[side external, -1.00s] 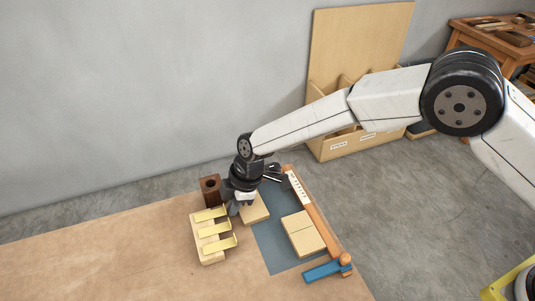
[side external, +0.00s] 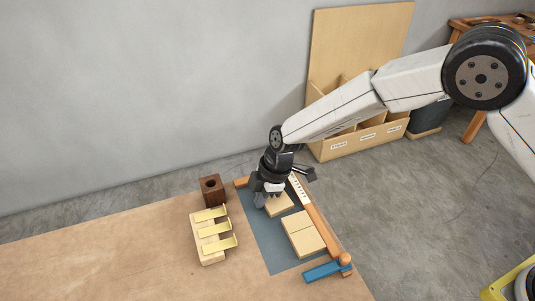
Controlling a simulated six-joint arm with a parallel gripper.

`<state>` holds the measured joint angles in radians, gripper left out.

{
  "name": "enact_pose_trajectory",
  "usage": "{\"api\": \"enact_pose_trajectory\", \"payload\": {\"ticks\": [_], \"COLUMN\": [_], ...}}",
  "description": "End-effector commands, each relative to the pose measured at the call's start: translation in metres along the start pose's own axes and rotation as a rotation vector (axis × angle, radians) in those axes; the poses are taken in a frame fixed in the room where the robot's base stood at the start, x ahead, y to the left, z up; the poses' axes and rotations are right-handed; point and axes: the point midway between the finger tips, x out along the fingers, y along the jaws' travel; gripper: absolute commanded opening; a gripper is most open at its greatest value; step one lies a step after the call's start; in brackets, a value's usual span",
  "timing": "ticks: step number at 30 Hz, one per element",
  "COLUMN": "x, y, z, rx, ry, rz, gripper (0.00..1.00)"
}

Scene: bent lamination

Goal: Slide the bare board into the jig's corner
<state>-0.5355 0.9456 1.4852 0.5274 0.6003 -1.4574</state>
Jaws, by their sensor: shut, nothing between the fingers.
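The bare board (side external: 281,204), a small pale wooden piece, lies on the grey-blue mat (side external: 262,240) toward its far end. The jig's long orange-brown rail (side external: 320,230) runs along the mat's right side, and a short far rail (side external: 241,182) shows at its far left. The corner where the rails meet is hidden behind my gripper. My gripper (side external: 261,200) is shut and empty, low at the left side of the bare board; I cannot tell if it touches. The board is close to the long rail; any gap is too small to tell.
Another pale board with a seam (side external: 303,233) lies nearer on the mat by the rail. A block with brass strips (side external: 210,238) and a dark holed block (side external: 212,190) stand left. The bench's left part is clear.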

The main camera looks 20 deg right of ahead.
Motion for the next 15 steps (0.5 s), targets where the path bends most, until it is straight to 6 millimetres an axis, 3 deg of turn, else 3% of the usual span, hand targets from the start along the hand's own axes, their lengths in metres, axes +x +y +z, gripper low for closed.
{"api": "enact_pose_trajectory", "payload": {"ticks": [6, 15], "x": [-0.008, -0.008], "y": [0.000, -0.001], "z": [0.024, 0.026], "rx": [0.002, 0.001], "ry": [0.000, -0.003], "rz": [0.001, -0.002], "gripper": [0.00, 0.00]}}
